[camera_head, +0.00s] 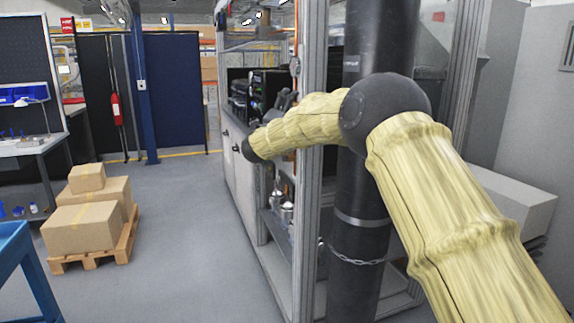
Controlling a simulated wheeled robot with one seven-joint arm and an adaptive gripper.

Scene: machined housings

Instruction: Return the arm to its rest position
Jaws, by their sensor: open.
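My arm, in a pale yellow wrinkled cover, enters the head view at the lower right. It rises to a dark round joint (385,112) and then bends left and away. The far covered section (300,127) slopes slightly down to a dark rounded end (253,150), near the front of the workbench in the picture. No gripper fingers can be made out beyond that end, and no held object shows.
A black post (357,210) with a chain and a metal-framed workbench (240,185) stand close behind the arm. Cardboard boxes (85,228) sit on a wooden pallet (100,250) at left. A blue cart (22,262) is at lower left. The grey floor (185,240) between is clear.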

